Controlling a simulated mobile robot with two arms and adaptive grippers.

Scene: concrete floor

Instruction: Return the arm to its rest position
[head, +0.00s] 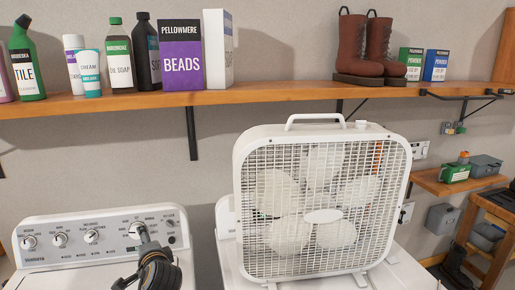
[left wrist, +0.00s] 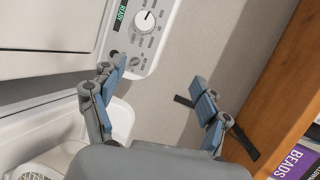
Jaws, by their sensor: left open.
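My left gripper (left wrist: 158,78) shows in the left wrist view with its two blue-padded fingers spread apart. Nothing is between them; the grey wall lies behind. In the head view a dark and grey part of my left arm (head: 155,270) rises from the bottom edge, in front of the right part of the washer's control panel (head: 60,240). There, the fingers are too small and overlapped to make out. The control panel also shows in the left wrist view (left wrist: 145,45), with a knob and a lit green display. My right gripper is in neither view.
A white box fan (head: 320,205) stands on the white machine top (head: 390,275), right of my arm. A wooden shelf (head: 120,101) with bottles, a purple beads box (head: 181,60) and boots (head: 365,45) runs above. The wall between panel and shelf is clear except for brackets.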

